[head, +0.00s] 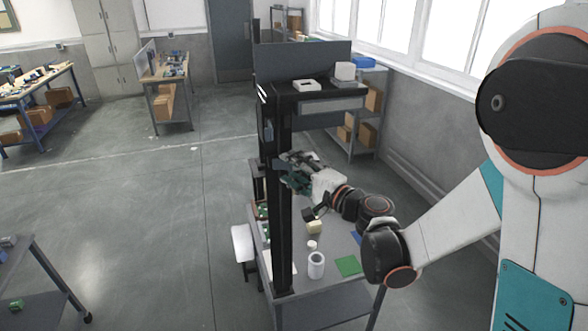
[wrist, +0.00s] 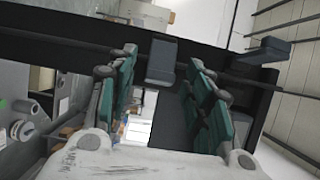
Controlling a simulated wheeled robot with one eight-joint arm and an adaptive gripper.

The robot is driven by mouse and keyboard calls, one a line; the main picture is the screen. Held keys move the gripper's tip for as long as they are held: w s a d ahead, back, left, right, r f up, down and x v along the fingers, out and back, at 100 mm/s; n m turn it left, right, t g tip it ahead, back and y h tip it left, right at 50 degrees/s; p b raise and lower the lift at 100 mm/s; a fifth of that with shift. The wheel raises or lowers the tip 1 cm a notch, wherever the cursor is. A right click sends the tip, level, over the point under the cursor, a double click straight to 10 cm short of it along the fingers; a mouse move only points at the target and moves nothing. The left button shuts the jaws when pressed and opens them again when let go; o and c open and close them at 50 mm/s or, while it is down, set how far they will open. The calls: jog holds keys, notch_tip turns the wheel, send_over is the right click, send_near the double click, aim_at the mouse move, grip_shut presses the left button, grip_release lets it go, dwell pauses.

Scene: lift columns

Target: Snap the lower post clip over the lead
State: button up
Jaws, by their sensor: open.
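The black column post (head: 281,235) stands upright at the desk's left side. In the wrist view the post (wrist: 60,47) runs across the picture, with a thin dark lead (wrist: 88,43) along it. A grey clip-like block (wrist: 161,62) sits on the post between my fingertips. I cannot tell whether it is snapped over the lead. My gripper (head: 290,172) is beside the post in the head view. In the wrist view my gripper (wrist: 160,70) is open, its green-padded fingers either side of the block with visible gaps. A second grey piece (wrist: 268,50) sticks out farther right.
A black shelf (head: 325,91) with white boxes tops the column. Open floor lies to the left.

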jog(key=c, duration=1.1)
jog(key=shift+w+d+f+n+g+y+b, duration=0.1)
jog(key=shift+w+d+n+g+y+b, duration=0.1)
jog(key=shift+n+g+y+b, duration=0.15)
jog(key=shift+o, duration=0.3)
jog(key=shift+w+n+g+y+b, duration=0.15)
jog(key=shift+n+g+y+b, duration=0.2)
jog(key=shift+g+y, duration=0.1)
jog(key=shift+c, duration=0.2)
jog(key=o, duration=1.1)
jog(key=v, duration=1.2)
